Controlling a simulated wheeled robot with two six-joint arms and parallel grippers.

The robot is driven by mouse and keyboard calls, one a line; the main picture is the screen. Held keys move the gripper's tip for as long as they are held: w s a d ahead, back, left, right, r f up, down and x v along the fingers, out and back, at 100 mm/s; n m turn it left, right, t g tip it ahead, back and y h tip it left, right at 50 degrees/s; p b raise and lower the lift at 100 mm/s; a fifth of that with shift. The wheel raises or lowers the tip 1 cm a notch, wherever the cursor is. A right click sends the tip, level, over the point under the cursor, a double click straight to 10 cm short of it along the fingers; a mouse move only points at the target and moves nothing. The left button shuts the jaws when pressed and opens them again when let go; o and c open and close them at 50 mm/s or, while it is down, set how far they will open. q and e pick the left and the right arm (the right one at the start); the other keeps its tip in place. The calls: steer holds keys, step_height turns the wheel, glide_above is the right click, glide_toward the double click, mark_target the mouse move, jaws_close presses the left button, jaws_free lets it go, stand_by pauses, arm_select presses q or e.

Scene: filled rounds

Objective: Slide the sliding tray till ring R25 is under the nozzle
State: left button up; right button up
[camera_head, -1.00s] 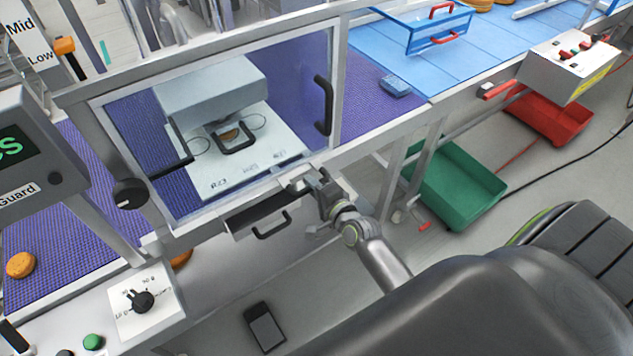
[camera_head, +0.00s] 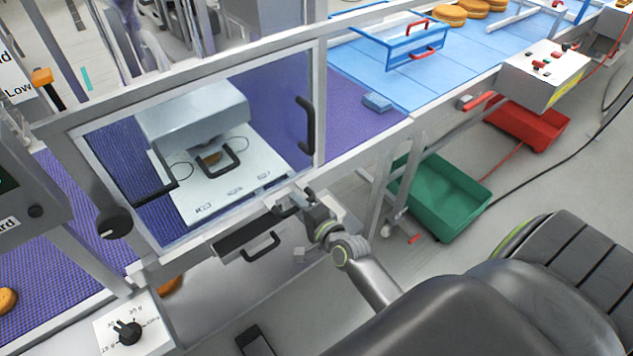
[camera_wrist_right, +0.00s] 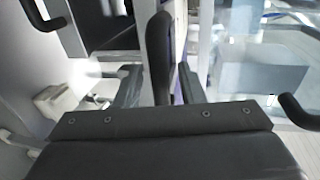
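The sliding tray (camera_head: 190,205) is a pale plate behind the clear guard window, with a black handle (camera_head: 222,163) and thin drawn rings. One ring (camera_head: 178,171) shows at left and another (camera_head: 238,144) at right. Labels run along its front edge, too small to read surely. A grey box-shaped head (camera_head: 195,112) hangs over the tray; the nozzle is hidden beneath it. My right gripper (camera_head: 292,200) is just below the window's lower frame, outside the guard. In the right wrist view its fingers (camera_wrist_right: 160,88) are apart, with a black upright bar (camera_wrist_right: 159,45) between or beyond them. My left gripper is not in view.
The guard window has a black handle (camera_head: 306,125) at its right. A drawer (camera_head: 235,238) with a black handle (camera_head: 262,247) lies below, close to my right gripper. A green bin (camera_head: 440,200) and red bin (camera_head: 530,122) stand on the floor at right.

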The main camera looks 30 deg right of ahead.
steer(key=b+v, duration=0.3)
steer(key=v, duration=1.4)
steer(key=shift+a, duration=0.1)
steer(key=s+d+f+n+g+h+b, duration=0.1)
steer(key=s+d+f+n+g, duration=0.2)
steer(key=f, duration=1.2)
steer(key=s+f+n+g+h, duration=0.1)
steer(key=s+f+n+g, duration=0.25)
steer(key=f, duration=1.05)
steer(key=s+f+n+g, duration=0.8)
steer(key=s+f+n, duration=0.2)
steer(key=s+f, duration=0.8)
steer(key=s, duration=0.3)
steer(key=shift+b, duration=0.3)
